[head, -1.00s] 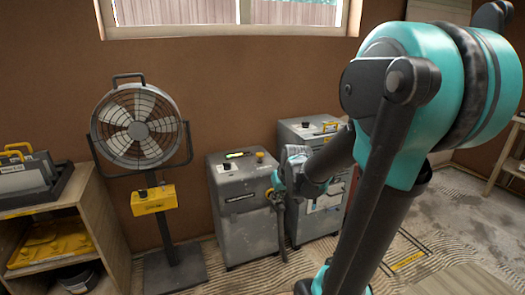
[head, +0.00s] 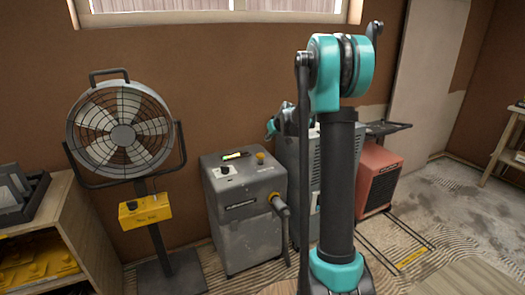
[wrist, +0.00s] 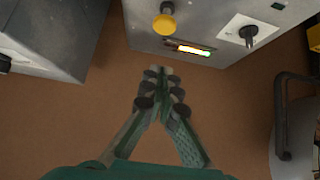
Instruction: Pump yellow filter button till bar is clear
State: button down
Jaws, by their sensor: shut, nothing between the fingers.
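The grey filter machine (head: 245,215) stands on the floor against the brown wall. Its yellow button (head: 260,156) is on the top, and it also shows in the wrist view (wrist: 164,24). The narrow lit bar (wrist: 193,50) is beside the button and looks mostly pale, with coloured ends. It is small in the head view (head: 235,155). My gripper (wrist: 160,76) is shut and empty, apart from the button. In the head view my gripper (head: 271,127) is above and behind the machine's right side, partly hidden by my arm.
A black knob (wrist: 248,35) sits on the same top, and a hose stub (head: 280,207) sticks out from the machine's right side. A fan (head: 123,135) stands left. A second grey cabinet (head: 290,150) and a red unit (head: 378,180) stand right.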

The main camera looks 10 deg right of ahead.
jog(key=shift+w, duration=0.1)
send_over(262, 156)
jog(key=f, duration=0.6)
jog(key=shift+s+f, duration=0.25)
jog(key=shift+s, duration=0.05)
jog(key=f, duration=0.3)
jog(key=shift+w+f, duration=0.15)
jog(key=shift+w, duration=0.05)
jog(key=shift+f, duration=0.65)
jog(key=shift+f, duration=1.35)
